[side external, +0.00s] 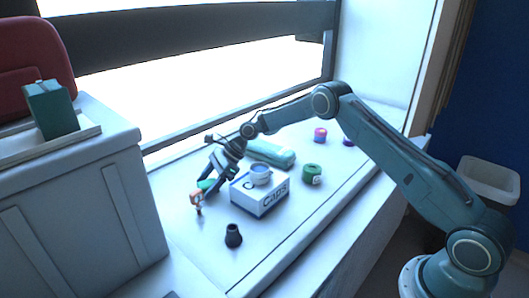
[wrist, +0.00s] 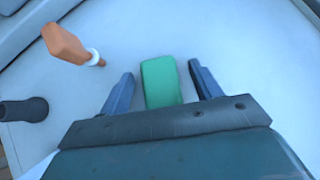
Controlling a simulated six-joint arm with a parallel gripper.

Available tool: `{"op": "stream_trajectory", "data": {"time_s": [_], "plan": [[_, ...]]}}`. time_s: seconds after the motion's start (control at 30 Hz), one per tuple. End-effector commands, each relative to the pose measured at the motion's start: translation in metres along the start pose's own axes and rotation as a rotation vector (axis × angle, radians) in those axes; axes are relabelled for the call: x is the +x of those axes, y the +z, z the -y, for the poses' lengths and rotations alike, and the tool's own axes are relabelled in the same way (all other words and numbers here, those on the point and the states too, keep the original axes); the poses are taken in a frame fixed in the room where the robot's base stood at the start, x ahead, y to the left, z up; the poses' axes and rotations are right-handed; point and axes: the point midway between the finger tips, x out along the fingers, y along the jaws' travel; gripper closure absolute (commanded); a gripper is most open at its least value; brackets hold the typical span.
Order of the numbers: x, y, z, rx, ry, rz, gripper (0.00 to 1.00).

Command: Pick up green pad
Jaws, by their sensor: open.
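The green pad (wrist: 161,84) lies flat on the pale surface in the wrist view, with its long side running away from me. My gripper (wrist: 161,70) is open, with one finger on each side of the pad and a gap visible on both sides. The pad's near end is hidden by the gripper body. In the side view my gripper (side external: 213,187) points down at the ledge, left of the caps box. A small part of the green pad (side external: 205,184) shows there, mostly hidden by the fingers. I cannot tell the fingertips' exact height.
An orange bottle-like object (side external: 197,197) is close to my gripper, and a black cone-shaped piece (side external: 233,236) stands nearer the front. The caps box (side external: 262,200), a teal case (side external: 270,153) and a green roll (side external: 312,174) are to the right. A cabinet (side external: 85,215) bounds the left.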

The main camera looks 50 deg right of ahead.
Motion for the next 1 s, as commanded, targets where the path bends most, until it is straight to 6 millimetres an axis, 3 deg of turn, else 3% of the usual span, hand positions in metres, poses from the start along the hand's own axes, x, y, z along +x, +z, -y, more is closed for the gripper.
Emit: {"op": "stream_trajectory", "data": {"time_s": [0.47, 0.7, 1.0], "plan": [[0.0002, 0.0003, 0.0002, 0.000, -0.001, 0.000, 0.36], [0.0001, 0.0003, 0.0002, 0.000, -0.001, 0.000, 0.82], [-0.0003, 0.0007, 0.0002, -0.001, -0.001, 0.000, 0.84]]}}
